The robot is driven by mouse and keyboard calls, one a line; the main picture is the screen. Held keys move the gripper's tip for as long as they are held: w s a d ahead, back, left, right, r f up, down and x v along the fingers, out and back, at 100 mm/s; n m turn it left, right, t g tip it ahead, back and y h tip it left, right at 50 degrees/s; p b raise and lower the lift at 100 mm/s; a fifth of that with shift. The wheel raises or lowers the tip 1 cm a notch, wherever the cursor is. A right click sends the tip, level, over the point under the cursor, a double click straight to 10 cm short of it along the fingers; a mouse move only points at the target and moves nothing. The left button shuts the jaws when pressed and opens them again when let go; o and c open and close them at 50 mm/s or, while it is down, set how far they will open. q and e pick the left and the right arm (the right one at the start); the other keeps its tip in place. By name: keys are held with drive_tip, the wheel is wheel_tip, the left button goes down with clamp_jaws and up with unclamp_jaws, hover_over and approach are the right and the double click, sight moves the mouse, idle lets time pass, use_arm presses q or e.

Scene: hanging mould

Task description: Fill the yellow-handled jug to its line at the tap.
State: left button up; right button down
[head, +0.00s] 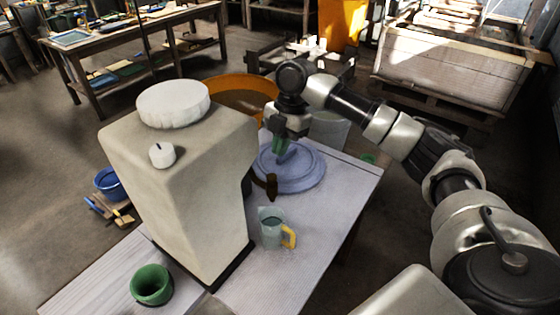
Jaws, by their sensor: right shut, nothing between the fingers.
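The yellow-handled jug (270,226) stands upright on the table, a pale see-through body with its yellow handle to the right. Its fill line and contents are too small to make out. A big beige dispenser (190,205) with a white lid and a small knob stands to its left. A brown spout-like part (269,186), which looks like the tap, sticks out from its right side, behind the jug. My right gripper (281,147) is shut and empty, pointing down over a blue round dish, beyond the jug and apart from it. My left gripper is out of view.
The blue round dish (305,178) lies on the table (310,245) behind the jug. A green cup (152,284) stands at the front left. A grey bucket (329,131) and an orange round tub (238,84) are behind. Table space right of the jug is clear.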

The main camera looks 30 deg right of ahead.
drive_tip(key=shift+b+v, duration=0.45)
drive_tip(key=shift+v, duration=2.45)
drive_tip(key=shift+w+a, duration=0.2)
